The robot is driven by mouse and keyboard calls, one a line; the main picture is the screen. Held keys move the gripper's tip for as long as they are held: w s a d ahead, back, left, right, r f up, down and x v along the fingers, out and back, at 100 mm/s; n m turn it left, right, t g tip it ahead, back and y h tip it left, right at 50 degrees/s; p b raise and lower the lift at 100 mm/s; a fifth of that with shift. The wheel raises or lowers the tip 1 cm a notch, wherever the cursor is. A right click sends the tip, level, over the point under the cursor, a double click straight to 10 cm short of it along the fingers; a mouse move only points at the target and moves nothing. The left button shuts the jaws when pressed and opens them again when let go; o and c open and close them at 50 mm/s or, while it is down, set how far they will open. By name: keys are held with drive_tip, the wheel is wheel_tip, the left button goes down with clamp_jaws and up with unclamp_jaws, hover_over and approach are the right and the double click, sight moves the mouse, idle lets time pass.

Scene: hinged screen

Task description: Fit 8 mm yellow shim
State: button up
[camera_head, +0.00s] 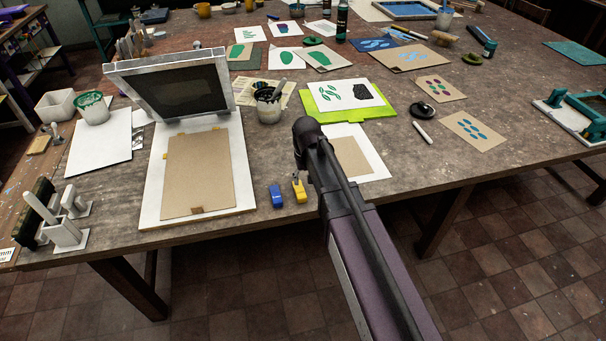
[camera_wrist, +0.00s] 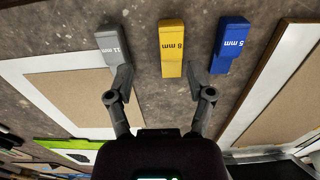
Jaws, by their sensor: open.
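The yellow 8 mm shim (camera_wrist: 172,45) lies on the table, also visible in the head view (camera_head: 300,191). In the wrist view my gripper (camera_wrist: 158,74) is open and empty, its fingertips on either side of the shim's near end, with gaps to both. The blue 5 mm shim (camera_wrist: 231,42) lies to its right, also in the head view (camera_head: 277,197). The grey 11 mm shim (camera_wrist: 115,44) lies to its left, close to the left fingertip. In the head view, the hinged screen (camera_head: 152,67) stands tilted up over its white base (camera_head: 150,212), which carries brown card (camera_head: 197,172).
A white sheet with brown card (camera_head: 377,165) lies right of the shims, partly behind my arm. A pot (camera_head: 268,110) stands near the screen. A grey holder (camera_head: 66,235) stands at the left table corner.

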sight(301, 193)
drive_tip(key=shift+w+a+r, duration=0.1)
drive_tip(key=shift+w+a, duration=0.25)
drive_tip(key=shift+a, duration=0.45)
drive_tip(key=shift+f, duration=0.2)
wheel_tip(301, 193, down, 8)
drive_tip(key=b, duration=0.8)
drive_tip(key=shift+r, duration=0.25)
drive_tip(key=shift+c, duration=1.2)
clamp_jaws()
drive_tip(key=shift+s+r+p, duration=0.15)
drive_tip(key=shift+r+p, duration=2.4)
drive_tip(key=shift+p, duration=0.05)
